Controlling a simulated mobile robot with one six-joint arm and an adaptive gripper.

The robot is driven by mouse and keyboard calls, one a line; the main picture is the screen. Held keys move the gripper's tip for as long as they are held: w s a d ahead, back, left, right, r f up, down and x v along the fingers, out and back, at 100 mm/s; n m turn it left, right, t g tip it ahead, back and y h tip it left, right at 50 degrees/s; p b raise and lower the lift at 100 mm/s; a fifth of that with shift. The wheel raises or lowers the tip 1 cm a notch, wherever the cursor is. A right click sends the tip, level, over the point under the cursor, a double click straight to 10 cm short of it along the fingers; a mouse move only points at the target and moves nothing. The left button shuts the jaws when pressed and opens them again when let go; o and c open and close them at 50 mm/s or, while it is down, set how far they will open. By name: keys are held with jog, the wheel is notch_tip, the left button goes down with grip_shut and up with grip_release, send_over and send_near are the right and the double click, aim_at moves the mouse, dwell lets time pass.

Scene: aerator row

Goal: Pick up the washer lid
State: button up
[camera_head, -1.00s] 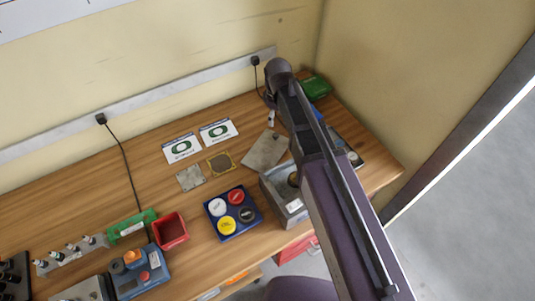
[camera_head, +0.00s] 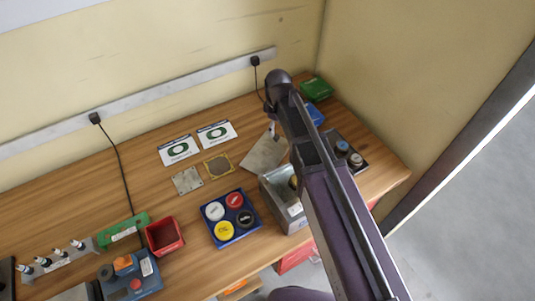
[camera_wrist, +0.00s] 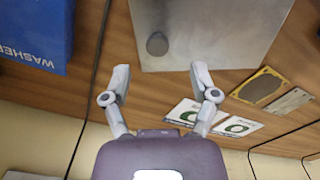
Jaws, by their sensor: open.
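A flat grey metal plate (camera_head: 264,152), which looks like the washer lid, lies on the wooden bench to the left of my arm. In the wrist view the plate (camera_wrist: 215,30) fills the top middle, with a dark round knob or spot (camera_wrist: 157,45) on it. My gripper (camera_wrist: 161,76) is open and empty, its two fingers spread apart near the plate's edge. I cannot tell its height above the bench. In the head view my arm hides most of the gripper. A blue box (camera_wrist: 35,30) marked "WASHER" is at the left in the wrist view.
An open grey metal box (camera_head: 287,212) stands in front of the plate. Near it are a blue tray (camera_head: 232,232) with coloured caps, a red bin (camera_head: 164,236) and two white cards (camera_head: 179,150). A green box (camera_head: 317,88) sits in the far corner by the wall.

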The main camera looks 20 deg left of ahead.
aim_at(276, 136)
jog(key=shift+f, duration=0.15)
jog(key=shift+w+f+b, duration=0.1)
jog(key=shift+f+b, duration=2.4)
jog(key=shift+b, duration=0.1)
grip_shut()
